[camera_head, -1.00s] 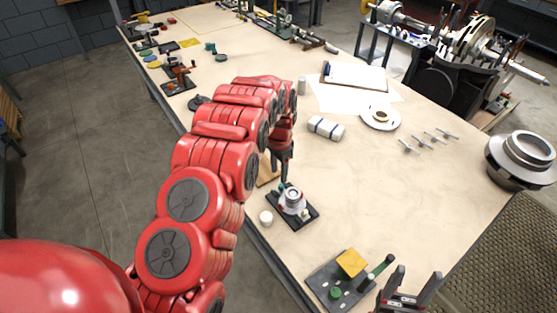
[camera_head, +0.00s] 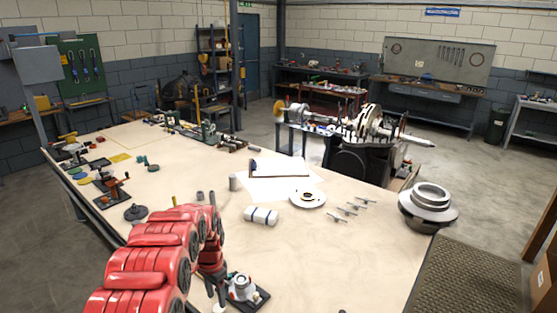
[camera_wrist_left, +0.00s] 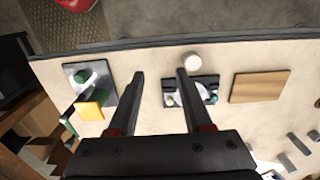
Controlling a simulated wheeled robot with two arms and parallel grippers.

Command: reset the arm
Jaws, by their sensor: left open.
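My left arm comes in from the left in the head view, and its gripper (camera_head: 214,275) points down over the near part of the bench (camera_head: 330,250). In the left wrist view the two fingers of my left gripper (camera_wrist_left: 160,74) are apart with nothing between them. A grey, round split casing (camera_head: 242,287) on a dark base plate stands just right of the gripper in the head view. In the left wrist view the casing (camera_wrist_left: 187,91) is below, partly hidden by the right finger. My right gripper is not in view.
A white round piece (camera_wrist_left: 192,61) and a wooden block (camera_wrist_left: 258,87) lie near the casing. A plate with a yellow block (camera_wrist_left: 91,111) is on the other side. A wrapped roll (camera_head: 261,216) and a white saucer (camera_head: 307,204) lie farther back.

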